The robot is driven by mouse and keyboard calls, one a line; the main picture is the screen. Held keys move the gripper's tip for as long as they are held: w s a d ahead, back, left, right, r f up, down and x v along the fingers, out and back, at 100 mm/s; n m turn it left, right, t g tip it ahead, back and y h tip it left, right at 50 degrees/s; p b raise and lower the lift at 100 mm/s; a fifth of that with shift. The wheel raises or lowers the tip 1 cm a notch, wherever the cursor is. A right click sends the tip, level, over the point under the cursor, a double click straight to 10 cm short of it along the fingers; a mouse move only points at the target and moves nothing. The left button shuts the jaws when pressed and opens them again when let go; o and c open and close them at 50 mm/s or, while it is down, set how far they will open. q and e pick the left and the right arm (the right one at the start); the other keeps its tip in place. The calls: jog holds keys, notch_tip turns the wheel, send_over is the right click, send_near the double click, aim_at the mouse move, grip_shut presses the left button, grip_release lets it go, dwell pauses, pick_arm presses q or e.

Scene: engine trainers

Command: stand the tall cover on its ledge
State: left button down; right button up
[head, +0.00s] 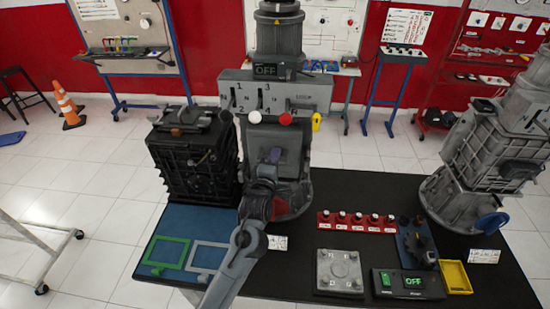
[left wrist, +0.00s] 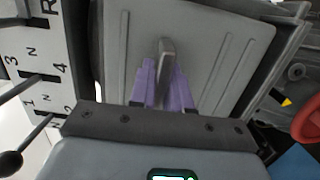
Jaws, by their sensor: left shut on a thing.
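The tall cover (head: 293,158) is a grey, ribbed panel against the front of the middle machine, below its numbered lever plate (head: 275,92). It fills much of the left wrist view (left wrist: 215,50). My left gripper (head: 272,157) has purple fingers (left wrist: 165,80), shut on the grey handle (left wrist: 166,60) that stands out from the cover. The cover looks roughly upright. The ledge is hidden behind my arm and gripper, so I cannot tell whether the cover's lower edge touches it. My right gripper is not in view.
Red and white lever knobs (head: 269,117) stick out just above the cover. A red button strip (head: 357,222) and a grey plate (head: 339,271) lie to the right.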

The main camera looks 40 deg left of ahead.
pick_arm(q)
jog(key=shift+r, duration=0.2)
jog(key=shift+f+b, duration=0.45)
jog(key=shift+f, duration=0.25)
dwell(0.6)
jog(key=c, duration=1)
grip_release()
jog(key=shift+f, duration=0.3)
jog(key=v, duration=1)
jog(key=shift+s+d+r+b, duration=0.25)
jog(key=shift+s+b, duration=0.1)
jog(key=shift+b, duration=0.1)
